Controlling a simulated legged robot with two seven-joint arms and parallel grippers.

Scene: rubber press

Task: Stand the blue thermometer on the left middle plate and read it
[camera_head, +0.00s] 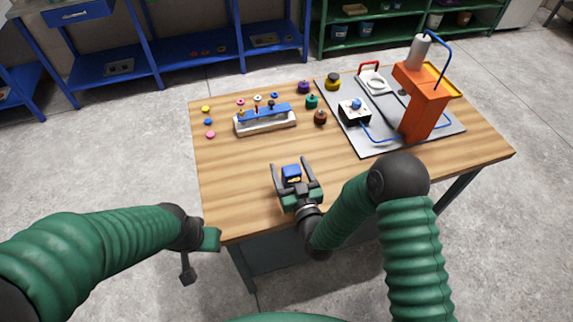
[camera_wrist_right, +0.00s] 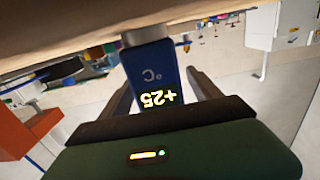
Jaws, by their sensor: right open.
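The blue thermometer (camera_head: 291,172) stands on the wooden table near the front edge. In the right wrist view the thermometer (camera_wrist_right: 150,65) appears upside down, with its grey foot against the table and its lit display reading +25 °C. My right gripper (camera_head: 295,178) is open, with one finger on each side of the thermometer; a small gap shows beside at least one finger. My left gripper (camera_head: 188,268) hangs off the front left of the table, away from the thermometer; its finger opening is unclear. I cannot tell which surface is the left middle plate.
An orange press (camera_head: 422,105) stands on a grey mat (camera_head: 375,146) at the right, with a small black box (camera_head: 354,114) and blue tubing. A white tray (camera_head: 265,127) with a blue bar sits at back left, near several coloured pieces. The table's left front is clear.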

